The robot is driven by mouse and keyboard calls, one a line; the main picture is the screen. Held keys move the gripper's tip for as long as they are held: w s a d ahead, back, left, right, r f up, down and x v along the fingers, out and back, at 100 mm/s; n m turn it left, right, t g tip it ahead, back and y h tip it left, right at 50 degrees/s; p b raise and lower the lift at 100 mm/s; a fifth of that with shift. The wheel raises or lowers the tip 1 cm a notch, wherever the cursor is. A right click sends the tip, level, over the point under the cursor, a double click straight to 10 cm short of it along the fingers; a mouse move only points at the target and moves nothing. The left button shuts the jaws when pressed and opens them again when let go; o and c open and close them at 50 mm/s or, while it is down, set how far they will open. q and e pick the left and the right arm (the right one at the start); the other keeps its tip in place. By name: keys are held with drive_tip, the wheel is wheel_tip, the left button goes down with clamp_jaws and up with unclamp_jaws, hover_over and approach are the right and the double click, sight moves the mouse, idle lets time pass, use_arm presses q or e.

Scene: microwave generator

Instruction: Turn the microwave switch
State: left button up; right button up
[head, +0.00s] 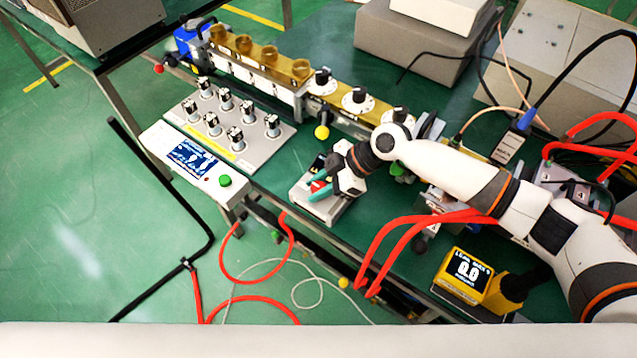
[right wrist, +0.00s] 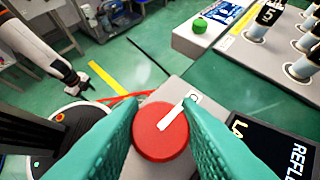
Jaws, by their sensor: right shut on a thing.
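The microwave switch is a round red knob (right wrist: 158,135) with a white pointer bar, on top of a light grey box (head: 307,187). The bar points to the upper right in the right wrist view. My right gripper (head: 320,190) has teal fingers shut on the knob, one on each side. Its fingertips also show in the right wrist view (right wrist: 160,112). In the head view the fingers cover most of the knob. My left gripper is outside the head view. A white arm (right wrist: 45,55) with a dark end shows small in the right wrist view; its jaws are unclear.
A panel with several numbered knobs (head: 247,148) and a display box with a green button (head: 225,181) lie left of the switch box. A yellow meter (head: 466,280) reading 0.0 stands at the front right. Red cables (head: 400,228) loop near my right arm.

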drive_tip(key=shift+s+r+m+t+p, duration=0.1)
drive_tip(key=shift+r+m+t+p, duration=0.1)
drive_tip(key=shift+m+t+p, duration=0.45)
drive_tip(key=m+t+h+p, duration=0.1)
drive_tip(key=m+t+p, duration=0.1)
drive_tip(key=m+p, duration=0.2)
drive_tip(key=m+t+h+p, duration=0.1)
drive_tip(key=m+t+p, duration=0.2)
drive_tip(key=p, duration=0.5)
drive_tip(key=shift+a+r+m+t+p, duration=0.1)
drive_tip(key=shift+m+t+p, duration=0.3)
drive_tip(key=shift+m, duration=0.25)
drive_tip(key=shift+f+m+t+h+p, duration=0.2)
drive_tip(key=shift+m+t+h+p, duration=0.25)
drive_tip(key=shift+m+h+p, duration=0.35)
drive_tip(key=o, duration=1)
drive_tip(key=shift+f, duration=0.15)
